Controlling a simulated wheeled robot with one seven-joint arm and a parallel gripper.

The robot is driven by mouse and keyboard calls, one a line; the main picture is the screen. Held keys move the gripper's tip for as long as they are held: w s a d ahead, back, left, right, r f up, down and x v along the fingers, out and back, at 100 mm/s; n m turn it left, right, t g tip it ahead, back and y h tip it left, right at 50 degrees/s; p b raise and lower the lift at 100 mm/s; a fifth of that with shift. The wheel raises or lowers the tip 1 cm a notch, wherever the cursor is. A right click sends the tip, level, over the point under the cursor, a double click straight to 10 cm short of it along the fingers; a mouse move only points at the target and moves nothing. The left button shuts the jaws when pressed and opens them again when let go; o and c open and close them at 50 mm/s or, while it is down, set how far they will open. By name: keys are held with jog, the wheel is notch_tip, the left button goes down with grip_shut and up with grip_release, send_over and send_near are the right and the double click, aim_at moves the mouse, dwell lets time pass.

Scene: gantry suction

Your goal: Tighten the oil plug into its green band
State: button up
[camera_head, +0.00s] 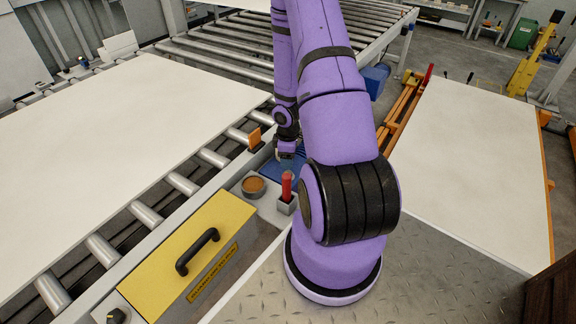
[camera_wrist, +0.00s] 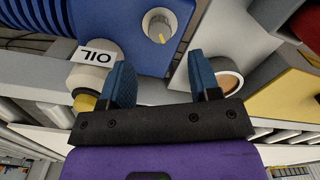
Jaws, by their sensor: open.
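My gripper (camera_wrist: 160,70) is open and empty in the wrist view, with its two blue fingers apart. To its left is a pale round fitting (camera_wrist: 98,52) with a white OIL label (camera_wrist: 97,57), seen upside down. A yellow part (camera_wrist: 84,102) shows at the fitting's lower end, close to the left finger; I cannot tell if it is the oil plug. A pale round knob (camera_wrist: 158,27) with a yellow mark sits on a blue housing beyond the fingertips. I see no green band. In the head view my gripper (camera_head: 286,150) is small, above the rail's far end.
A brown-filled round cup (camera_head: 253,186) and a red handle in a grey holder (camera_head: 286,187) stand near my arm. A yellow box with a black handle (camera_head: 190,262) is nearer. An orange block (camera_head: 255,139) stands beside the rollers. White boards (camera_head: 130,150) lie left and right.

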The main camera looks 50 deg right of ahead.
jog(key=shift+r, duration=2.05)
jog(key=w+a+r+m+t+h, duration=0.15)
jog(key=a+r, duration=0.35)
jog(key=r, duration=0.8)
jog(key=w+a+r+m+h, duration=0.2)
jog(key=a+r, duration=0.3)
jog(key=r, duration=0.8)
jog(key=s+a+r+m+t+y, duration=0.2)
jog(key=s+a+r+t+y, duration=0.1)
jog(key=s+a+r, duration=1.2)
jog(key=shift+a+r+t, duration=0.35)
jog(key=shift+a+r, duration=0.45)
jog(key=shift+m+y, duration=0.25)
